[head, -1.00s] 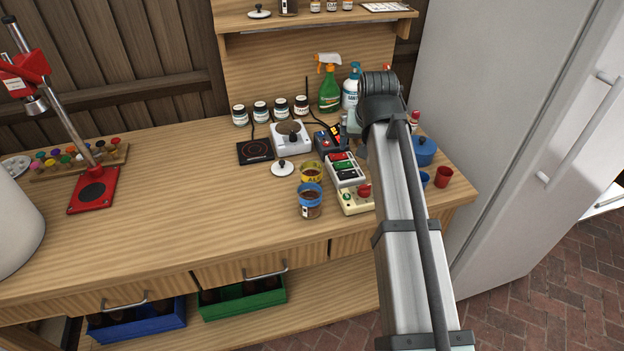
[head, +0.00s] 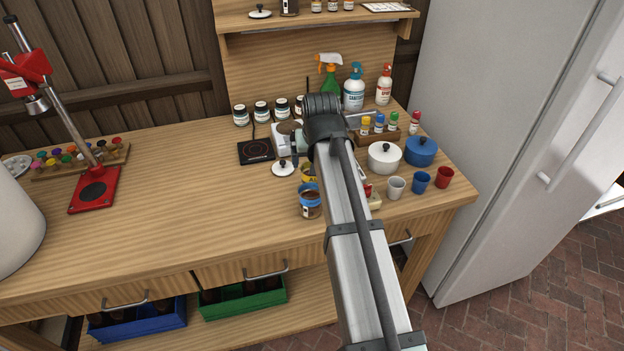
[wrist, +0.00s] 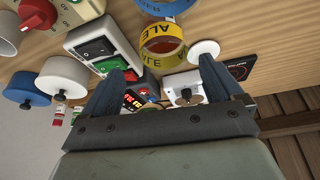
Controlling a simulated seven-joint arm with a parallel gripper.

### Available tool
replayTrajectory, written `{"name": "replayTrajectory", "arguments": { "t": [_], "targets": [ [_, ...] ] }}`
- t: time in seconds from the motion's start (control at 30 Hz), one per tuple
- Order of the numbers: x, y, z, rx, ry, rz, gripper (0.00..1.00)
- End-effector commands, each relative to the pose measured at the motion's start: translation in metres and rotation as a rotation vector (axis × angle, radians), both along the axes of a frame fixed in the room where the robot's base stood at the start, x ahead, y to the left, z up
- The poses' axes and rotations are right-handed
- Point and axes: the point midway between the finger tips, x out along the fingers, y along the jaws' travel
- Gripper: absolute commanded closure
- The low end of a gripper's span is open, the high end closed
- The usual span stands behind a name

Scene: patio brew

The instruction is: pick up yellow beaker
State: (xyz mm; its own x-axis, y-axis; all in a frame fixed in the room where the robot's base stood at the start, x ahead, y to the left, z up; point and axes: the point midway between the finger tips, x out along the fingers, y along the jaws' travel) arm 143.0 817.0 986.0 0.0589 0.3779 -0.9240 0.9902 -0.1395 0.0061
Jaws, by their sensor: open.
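The yellow beaker (wrist: 165,35) has a yellow band lettered ALE. In the wrist view it stands beyond and between the fingertips of my gripper (wrist: 160,70), which is open and empty. In the head view the yellow beaker (head: 306,178) is partly hidden by my arm and by the blue-banded beaker (head: 310,203) in front of it. The blue-banded beaker also shows at the top edge of the wrist view (wrist: 166,6).
A switch box (wrist: 95,45) is close beside the yellow beaker. A white lid (head: 283,169), a hot plate (head: 286,140) and a black pad (head: 254,152) are nearby. White (head: 384,158) and blue (head: 420,152) pots stand to the right. The bench's left middle is clear.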

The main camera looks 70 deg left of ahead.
Motion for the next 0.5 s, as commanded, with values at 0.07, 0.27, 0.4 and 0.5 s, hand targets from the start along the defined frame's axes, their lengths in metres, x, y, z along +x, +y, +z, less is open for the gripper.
{"name": "replayTrajectory", "arguments": {
  "t": [0.07, 0.27, 0.4, 0.5],
  "targets": [
    [0.000, 0.003, -0.006, 0.000, 0.000, 0.000, 0.07],
    [0.000, 0.004, -0.012, -0.001, 0.000, 0.000, 0.07],
    [-0.001, 0.006, -0.022, -0.001, 0.000, 0.000, 0.07],
    [-0.003, 0.009, -0.033, -0.001, 0.001, -0.001, 0.07]
  ]
}}
